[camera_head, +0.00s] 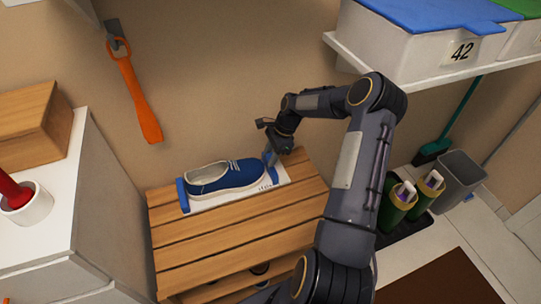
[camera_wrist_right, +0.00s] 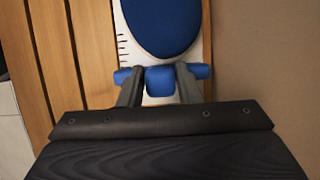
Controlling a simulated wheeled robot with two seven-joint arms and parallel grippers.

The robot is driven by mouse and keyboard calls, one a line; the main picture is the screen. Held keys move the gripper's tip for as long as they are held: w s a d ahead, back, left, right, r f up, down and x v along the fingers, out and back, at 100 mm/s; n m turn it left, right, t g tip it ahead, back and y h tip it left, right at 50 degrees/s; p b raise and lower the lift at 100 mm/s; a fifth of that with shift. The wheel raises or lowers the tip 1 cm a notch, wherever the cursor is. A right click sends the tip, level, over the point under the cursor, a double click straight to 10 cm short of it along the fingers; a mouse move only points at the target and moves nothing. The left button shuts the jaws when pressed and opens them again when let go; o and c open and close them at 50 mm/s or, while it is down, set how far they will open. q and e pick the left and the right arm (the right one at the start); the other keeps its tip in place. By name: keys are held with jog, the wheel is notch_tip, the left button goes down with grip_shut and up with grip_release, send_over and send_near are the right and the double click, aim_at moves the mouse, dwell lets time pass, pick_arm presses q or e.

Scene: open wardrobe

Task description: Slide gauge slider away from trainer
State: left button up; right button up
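A blue trainer (camera_head: 235,175) with a white sole lies on a white foot gauge (camera_head: 205,205), toe to the right. The gauge has a blue heel stop (camera_head: 182,196) at its left end and a blue gauge slider (camera_wrist_right: 160,80) close to the toe. My right gripper (camera_head: 271,157) is at the toe end. In the right wrist view, its fingers (camera_wrist_right: 160,88) stand on both sides of the slider's raised knob and appear to touch it. The trainer's toe (camera_wrist_right: 160,45) is just beyond the slider. My left gripper is not in view.
The gauge lies on a slatted wooden bench (camera_head: 230,240) against the wall. An orange shoehorn (camera_head: 138,95) hangs above. A shelf with storage boxes (camera_head: 420,45) is at upper right; a grey bin (camera_head: 462,178) and a white cabinet (camera_head: 60,220) flank the bench.

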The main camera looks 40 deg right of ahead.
grip_shut()
jog(key=d, duration=0.1)
jog(key=d+p, duration=0.1)
jog(key=shift+s+d+r, duration=0.1)
jog(key=shift+s+d, duration=0.25)
jog(key=shift+s, duration=0.05)
jog(key=shift+s+d, duration=0.1)
jog(key=shift+d, duration=0.25)
jog(key=shift+o, duration=2.3)
grip_release()
jog(key=p+v, duration=0.1)
jog(key=v, duration=0.6)
jog(key=shift+r, duration=0.35)
